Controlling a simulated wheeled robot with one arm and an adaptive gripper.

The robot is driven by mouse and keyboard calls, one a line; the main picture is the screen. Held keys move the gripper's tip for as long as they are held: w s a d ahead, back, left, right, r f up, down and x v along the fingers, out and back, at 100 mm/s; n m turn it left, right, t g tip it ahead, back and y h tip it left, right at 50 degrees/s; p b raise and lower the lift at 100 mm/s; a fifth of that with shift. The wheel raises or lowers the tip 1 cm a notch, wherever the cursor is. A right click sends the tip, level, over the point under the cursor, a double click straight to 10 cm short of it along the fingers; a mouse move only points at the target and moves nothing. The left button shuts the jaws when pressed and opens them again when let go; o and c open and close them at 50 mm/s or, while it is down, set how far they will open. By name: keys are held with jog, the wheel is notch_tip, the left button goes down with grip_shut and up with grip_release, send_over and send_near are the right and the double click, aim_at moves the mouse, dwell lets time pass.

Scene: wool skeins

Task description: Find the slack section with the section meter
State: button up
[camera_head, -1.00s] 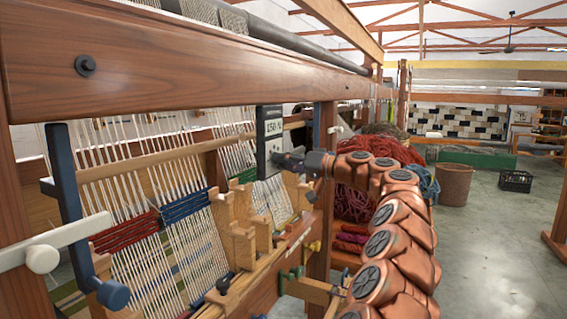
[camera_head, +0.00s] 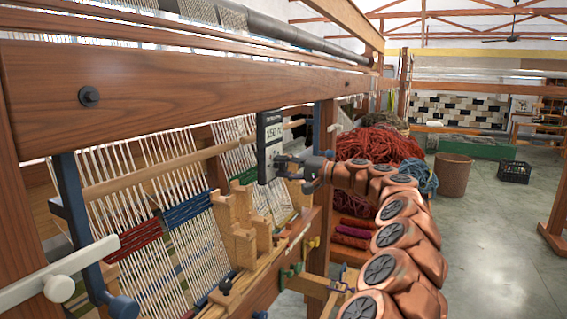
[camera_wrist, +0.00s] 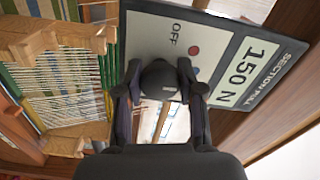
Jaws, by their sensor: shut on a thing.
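The section meter (camera_head: 269,146) is a dark flat box with a pale face. It hangs in front of the loom's far warp section in the head view. In the wrist view its face (camera_wrist: 190,28) shows "SECTION PULL", "150 N" and "OFF" beside a red button. My gripper (camera_head: 290,163) is shut on the meter's dark round knob (camera_wrist: 158,80). White warp sections slant behind it: one with a red band (camera_head: 138,237), one with a blue band (camera_head: 188,209), and a farther one (camera_head: 270,199). I cannot tell which is slack.
A thick wooden beam (camera_head: 190,83) crosses above the warp. Wooden blocks (camera_head: 232,235) and a front rail stand close below the meter. Red wool (camera_head: 378,155) is piled beyond my arm. A brown basket (camera_head: 453,176) and a black crate (camera_head: 515,172) stand on open floor at right.

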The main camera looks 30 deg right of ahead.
jog(key=shift+m, duration=0.3)
jog(key=o, duration=1.1)
jog(key=shift+o, duration=0.2)
jog(key=v, duration=1.2)
